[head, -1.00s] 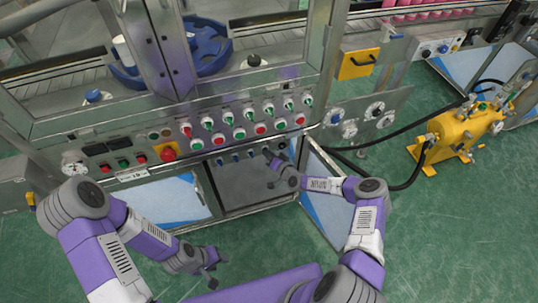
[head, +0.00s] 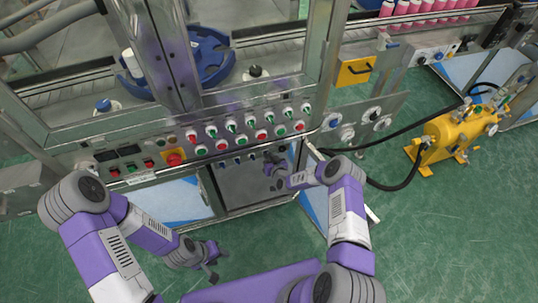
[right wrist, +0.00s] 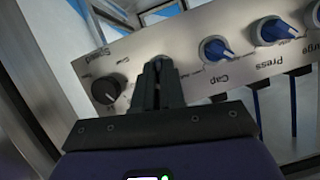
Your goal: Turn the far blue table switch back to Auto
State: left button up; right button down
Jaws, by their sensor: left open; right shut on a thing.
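A lower panel with a row of small blue switches (head: 237,161) sits under the red and green button rows in the head view. In the right wrist view this panel (right wrist: 190,35) appears upside down, with blue switches labelled Cap (right wrist: 215,48) and Press (right wrist: 269,30), and a black Speed knob (right wrist: 106,90). My right gripper (head: 272,160) is at the panel's right end; in the wrist view its fingers (right wrist: 159,70) are closed on the switch between Cap and Speed. They mostly hide that switch, so its setting cannot be read. My left gripper (head: 212,268) is open and empty, low over the floor.
An open cabinet door (head: 314,190) stands just right of my right gripper. Button rows (head: 250,132) and a red emergency stop (head: 174,158) are above the panel. A yellow pump (head: 455,135) with black hoses stands at right. Green floor is clear in front.

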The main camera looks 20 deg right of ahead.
jog(key=shift+a+f+n+t+h+b, duration=0.15)
jog(key=shift+n+h+b, duration=0.4)
jog(key=shift+n+h, duration=1.05)
jog(key=shift+a+n+t+h+b, duration=0.2)
jog(key=shift+n+h+b, duration=0.55)
jog(key=shift+n, duration=1.45)
jog(key=shift+h, duration=0.25)
jog(key=c, duration=1.2)
grip_release()
